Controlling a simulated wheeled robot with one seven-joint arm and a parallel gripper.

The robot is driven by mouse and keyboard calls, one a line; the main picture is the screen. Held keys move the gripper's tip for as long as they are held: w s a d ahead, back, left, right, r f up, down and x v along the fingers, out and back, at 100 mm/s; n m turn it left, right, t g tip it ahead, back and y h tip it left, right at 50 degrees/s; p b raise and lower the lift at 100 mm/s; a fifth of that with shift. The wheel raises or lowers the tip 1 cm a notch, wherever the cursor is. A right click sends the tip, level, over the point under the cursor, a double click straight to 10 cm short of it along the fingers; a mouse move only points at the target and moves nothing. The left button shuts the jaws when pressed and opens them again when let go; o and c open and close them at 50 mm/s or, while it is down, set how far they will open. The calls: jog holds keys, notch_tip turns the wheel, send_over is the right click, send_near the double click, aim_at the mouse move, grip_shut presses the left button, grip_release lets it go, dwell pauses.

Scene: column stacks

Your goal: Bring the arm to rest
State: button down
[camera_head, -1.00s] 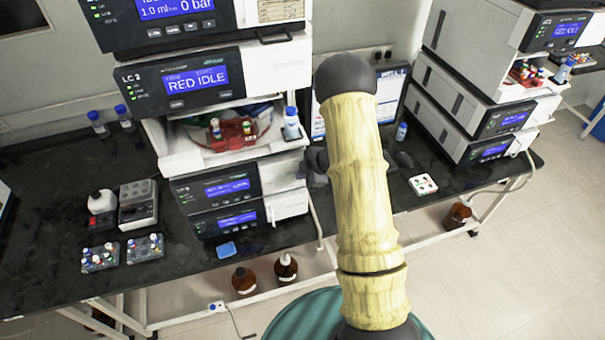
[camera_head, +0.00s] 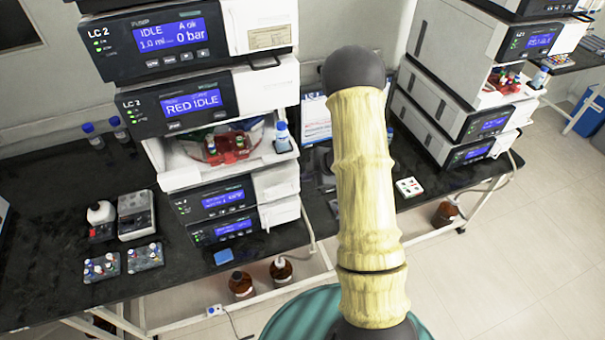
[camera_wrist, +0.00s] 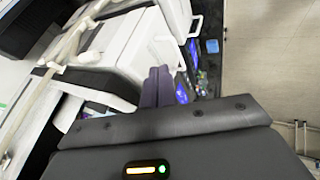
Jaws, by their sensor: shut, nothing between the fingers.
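My gripper (camera_wrist: 158,86) shows in the wrist view, its two dark fingers together with nothing between them. It points toward a white instrument housing (camera_wrist: 128,62); I cannot tell the distance. In the head view my own pale, wood-textured arm stands nearly upright right of centre, and my gripper is not visible there. The arm hides part of the bench and the screen behind it.
The left LC stack (camera_head: 187,106) has an open bay with a red vial tray (camera_head: 228,148). Another stack (camera_head: 452,100) stands right. Vial racks (camera_head: 102,267) sit on the black bench (camera_head: 45,215). Brown bottles (camera_head: 240,285) stand below. Floor at right (camera_head: 520,260) is clear.

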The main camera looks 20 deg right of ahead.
jog(key=shift+s+d+r, duration=0.2)
jog(key=shift+s+r, duration=0.05)
jog(key=shift+r, duration=0.05)
dwell(0.4)
jog(key=s+a+r+m+h+b, duration=0.1)
jog(key=s+r+m+h+b, duration=0.35)
jog(key=m+b, duration=0.4)
jog(key=s+a+m+g+b, duration=0.1)
jog(key=s+a+m+b, duration=0.1)
jog(key=s, duration=0.6)
jog(key=s+a+m+g+b, duration=0.2)
jog(key=s+a+m, duration=0.3)
jog(key=s, duration=0.4)
jog(key=shift+a+f+m+b, duration=0.3)
jog(key=shift+m+b, duration=0.25)
jog(key=shift+m, duration=0.2)
